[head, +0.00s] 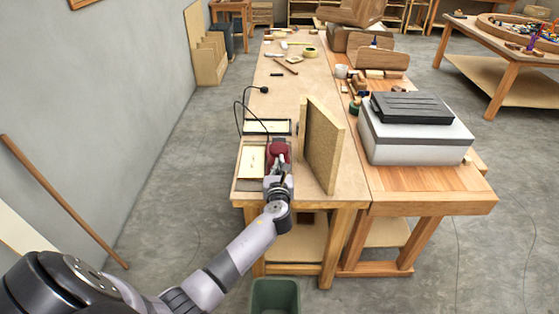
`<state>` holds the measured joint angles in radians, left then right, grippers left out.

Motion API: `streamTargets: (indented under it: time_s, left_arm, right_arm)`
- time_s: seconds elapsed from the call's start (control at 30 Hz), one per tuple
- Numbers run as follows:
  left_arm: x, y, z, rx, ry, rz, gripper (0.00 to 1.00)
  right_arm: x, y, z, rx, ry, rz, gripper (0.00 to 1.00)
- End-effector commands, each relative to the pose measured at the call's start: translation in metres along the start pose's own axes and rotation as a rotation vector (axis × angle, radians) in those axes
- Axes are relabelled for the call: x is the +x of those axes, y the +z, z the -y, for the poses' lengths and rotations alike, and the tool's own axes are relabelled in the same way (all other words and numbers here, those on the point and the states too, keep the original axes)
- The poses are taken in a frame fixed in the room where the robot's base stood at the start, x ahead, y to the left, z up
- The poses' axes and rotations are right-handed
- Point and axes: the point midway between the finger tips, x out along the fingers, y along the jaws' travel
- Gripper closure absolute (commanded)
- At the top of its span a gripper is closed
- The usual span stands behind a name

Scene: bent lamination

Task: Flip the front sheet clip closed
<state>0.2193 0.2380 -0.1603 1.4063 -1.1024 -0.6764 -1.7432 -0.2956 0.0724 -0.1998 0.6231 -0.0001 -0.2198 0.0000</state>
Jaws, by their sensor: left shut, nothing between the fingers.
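My left gripper (278,168) reaches over the front end of the workbench, beside a cream sheet in a dark frame (252,161). It is shut, with nothing seen held in it. A dark red thing (279,149) shows right at the fingertips; I cannot tell whether they touch it. A second framed light sheet (267,127) lies just behind the first. The front sheet clip is too small or hidden by my gripper to make out, so its position cannot be told. My right gripper is not in view.
A thick tan board (322,146) stands upright just right of my gripper. A black cable (240,112) loops over the bench's left edge. A grey-white box with a black top (413,132) stands on the right bench. A green bin (275,296) is on the floor in front.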

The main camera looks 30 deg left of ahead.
Motion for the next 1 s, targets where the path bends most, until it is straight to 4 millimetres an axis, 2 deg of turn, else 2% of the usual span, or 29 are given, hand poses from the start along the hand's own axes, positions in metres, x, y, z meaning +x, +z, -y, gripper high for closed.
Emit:
streamTargets:
  time_s: [0.07, 0.2, 0.43, 0.8, 0.9, 0.97, 1.0]
  left_arm:
    - [-0.007, 0.008, 0.0, -0.001, 0.0, 0.001, 1.0]
    - [-0.012, 0.014, 0.0, 0.0, -0.001, 0.0, 1.0]
    - [-0.014, 0.016, 0.0, 0.001, 0.0, 0.0, 1.0]
    - [-0.014, 0.015, 0.0, 0.0, 0.0, -0.001, 1.0]
    - [-0.015, 0.001, 0.0, -0.02, -0.004, -0.023, 1.0]
    - [-0.017, -0.02, 0.0, -0.058, -0.01, -0.06, 1.0]
    - [-0.019, -0.04, 0.0, -0.095, -0.013, -0.094, 1.0]
  right_arm:
    - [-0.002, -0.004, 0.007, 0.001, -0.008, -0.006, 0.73]
    - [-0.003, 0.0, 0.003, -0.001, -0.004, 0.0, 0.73]
    - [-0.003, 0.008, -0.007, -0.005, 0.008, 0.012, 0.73]
    - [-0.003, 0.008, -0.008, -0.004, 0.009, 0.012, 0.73]
    - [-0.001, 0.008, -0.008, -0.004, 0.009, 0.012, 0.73]
    - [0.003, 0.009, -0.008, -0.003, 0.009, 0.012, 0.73]
    - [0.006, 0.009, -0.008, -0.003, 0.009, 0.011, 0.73]
